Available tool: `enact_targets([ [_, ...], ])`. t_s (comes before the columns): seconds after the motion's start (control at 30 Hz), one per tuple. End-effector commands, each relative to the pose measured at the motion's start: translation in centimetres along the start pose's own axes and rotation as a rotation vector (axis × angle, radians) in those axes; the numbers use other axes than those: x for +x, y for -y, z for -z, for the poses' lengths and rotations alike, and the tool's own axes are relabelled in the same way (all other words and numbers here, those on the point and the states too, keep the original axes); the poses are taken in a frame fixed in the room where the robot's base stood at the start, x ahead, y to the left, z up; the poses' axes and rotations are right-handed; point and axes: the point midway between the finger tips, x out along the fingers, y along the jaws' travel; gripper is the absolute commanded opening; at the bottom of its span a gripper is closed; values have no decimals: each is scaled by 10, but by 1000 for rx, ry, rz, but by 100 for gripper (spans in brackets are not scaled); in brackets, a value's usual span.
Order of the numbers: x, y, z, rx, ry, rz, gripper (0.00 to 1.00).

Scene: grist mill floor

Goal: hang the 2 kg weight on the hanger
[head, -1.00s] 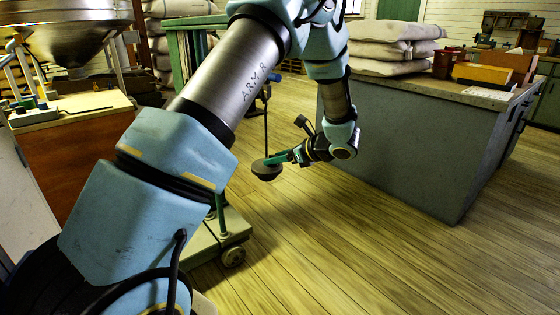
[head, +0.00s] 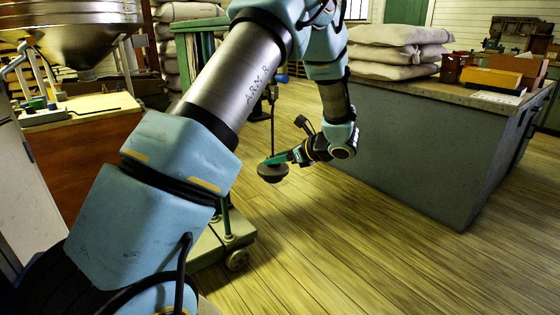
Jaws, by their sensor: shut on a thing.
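My gripper (head: 279,159) is at the middle of the head view, at the end of my bent arm. Its green fingers are shut on a dark round weight (head: 272,173), which hangs in the air above the floor. The weight's marking is too small to read. A thin dark rod (head: 273,125) stands or hangs directly above the weight, with a blue part (head: 281,79) near its top. It looks like the hanger. I cannot tell whether the weight touches or surrounds the rod. My own arm hides much of what is behind it.
A green wheeled platform (head: 228,238) stands below and left of the weight, partly behind my arm. A grey counter (head: 420,150) with sacks (head: 400,50) and boxes is at the right. A bench (head: 85,108) and a metal hopper (head: 75,30) are at the left. Floor at lower right is clear.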

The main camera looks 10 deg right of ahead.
Motion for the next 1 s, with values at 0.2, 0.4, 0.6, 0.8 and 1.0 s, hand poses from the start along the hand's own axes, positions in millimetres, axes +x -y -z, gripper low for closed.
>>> enact_targets([
  [0.2, 0, 0, -1, 0, 1, 0, 0],
  [0.4, 1, 0, 1, 0, 1, 0, 0],
  [0.6, 3, 0, 5, 0, 1, 0, 0],
  [0.8, 4, 0, 7, 1, 1, 0, 0],
  [1.0, 4, 0, 6, 1, 1, 0, 0],
])
